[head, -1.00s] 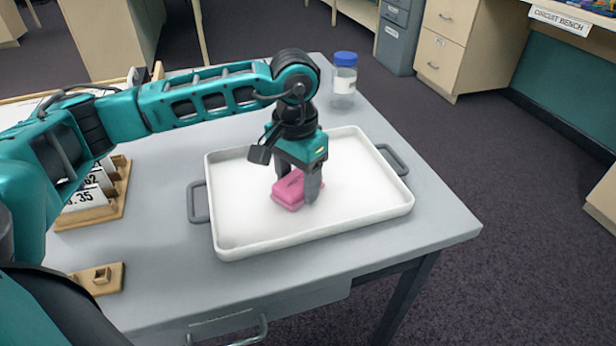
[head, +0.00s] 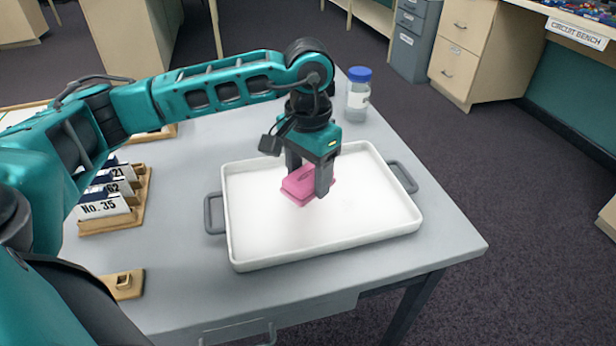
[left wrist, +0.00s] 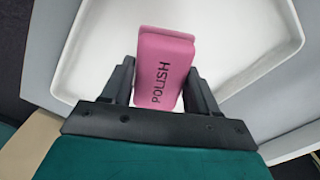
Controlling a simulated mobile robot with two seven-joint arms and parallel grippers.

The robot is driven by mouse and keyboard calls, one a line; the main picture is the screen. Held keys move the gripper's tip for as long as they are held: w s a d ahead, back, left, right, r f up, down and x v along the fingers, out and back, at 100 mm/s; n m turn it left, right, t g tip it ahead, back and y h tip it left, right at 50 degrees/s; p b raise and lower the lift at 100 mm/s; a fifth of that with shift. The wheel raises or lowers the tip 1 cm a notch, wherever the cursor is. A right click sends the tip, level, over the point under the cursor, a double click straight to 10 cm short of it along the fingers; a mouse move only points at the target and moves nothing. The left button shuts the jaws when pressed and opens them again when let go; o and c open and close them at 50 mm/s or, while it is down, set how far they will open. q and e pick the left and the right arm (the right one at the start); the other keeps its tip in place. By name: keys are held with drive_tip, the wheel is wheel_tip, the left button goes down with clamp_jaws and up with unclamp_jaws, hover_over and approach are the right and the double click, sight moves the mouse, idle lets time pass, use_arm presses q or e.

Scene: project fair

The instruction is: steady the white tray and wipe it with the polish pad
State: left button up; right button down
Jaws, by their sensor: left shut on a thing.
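The white tray (head: 350,240) lies on the grey table, with a grey handle at its left and right ends. The pink polish pad (head: 297,189) is between the fingers of my left gripper (head: 308,190), which is shut on it over the middle of the tray. In the left wrist view the pad (left wrist: 163,68) shows the word POLISH, with a finger on each side, and the tray (left wrist: 232,40) lies beyond it. The pad looks low at the tray floor, but I cannot tell whether it touches. My right gripper is not in view.
A clear bottle with a blue lid (head: 358,96) stands behind the tray. A wooden rack with numbered cards (head: 104,207) and a small wooden block (head: 124,284) are at the left. The table's right edge (head: 468,228) is clear.

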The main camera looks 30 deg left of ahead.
use_arm(q)
drive_tip(key=shift+r, duration=0.35)
drive_tip(key=shift+r, duration=0.1)
drive_tip(key=shift+r+p, duration=0.75)
drive_tip(key=shift+r, duration=0.65)
